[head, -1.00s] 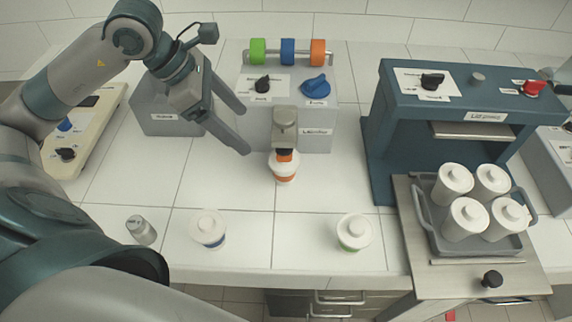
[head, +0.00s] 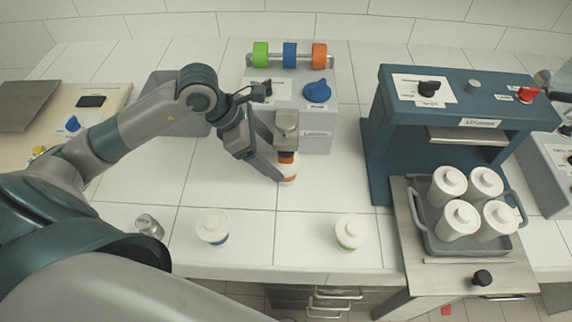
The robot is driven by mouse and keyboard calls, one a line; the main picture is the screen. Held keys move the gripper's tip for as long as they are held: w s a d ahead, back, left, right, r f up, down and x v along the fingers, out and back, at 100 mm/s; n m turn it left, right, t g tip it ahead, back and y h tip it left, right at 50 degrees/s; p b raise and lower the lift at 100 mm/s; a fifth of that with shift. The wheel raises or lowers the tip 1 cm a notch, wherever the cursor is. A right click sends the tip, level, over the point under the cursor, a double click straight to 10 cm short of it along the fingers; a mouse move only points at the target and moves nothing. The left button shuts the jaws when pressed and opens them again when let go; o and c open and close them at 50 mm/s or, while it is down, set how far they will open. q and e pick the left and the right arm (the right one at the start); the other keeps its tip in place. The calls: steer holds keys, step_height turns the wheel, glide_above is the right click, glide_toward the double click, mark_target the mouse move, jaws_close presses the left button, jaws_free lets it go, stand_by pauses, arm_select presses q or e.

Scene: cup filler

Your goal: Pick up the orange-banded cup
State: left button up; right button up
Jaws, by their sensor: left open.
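The orange-banded cup (head: 289,174) stands under the nozzle of the grey filler machine (head: 317,141). Only its right part shows; my left gripper hides the rest. My left gripper (head: 279,172) is open at the cup, with a finger along the cup's left side. I cannot tell whether the finger touches it. The other finger is hidden behind the gripper or the cup. My right gripper is not in view.
A blue-banded lidded cup (head: 212,226) and a green-banded lidded cup (head: 351,232) stand near the front edge. A small metal cylinder (head: 149,226) is at left. The blue press (head: 377,140) and a grey tray (head: 433,240) of white canisters stand at right.

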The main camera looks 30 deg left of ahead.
mark_target(279, 160)
arm_select(q)
steer(key=shift+w+d+f, duration=0.1)
steer(key=shift+d+f, duration=0.05)
steer(key=shift+f, duration=0.15)
steer(key=shift+w+d+f+p, duration=0.15)
steer(key=shift+w+f+p, duration=0.15)
steer(key=shift+f+p, duration=0.25)
steer(key=p+x, duration=0.1)
steer(key=x, duration=0.1)
steer(key=shift+w+f+p, duration=0.3)
steer(key=shift+f+p, duration=0.05)
steer(key=shift+p, duration=0.05)
steer(key=shift+w+d+f, duration=0.15)
steer(key=shift+d+f, duration=0.05)
steer(key=shift+f, duration=0.35)
steer(key=c, duration=1.2)
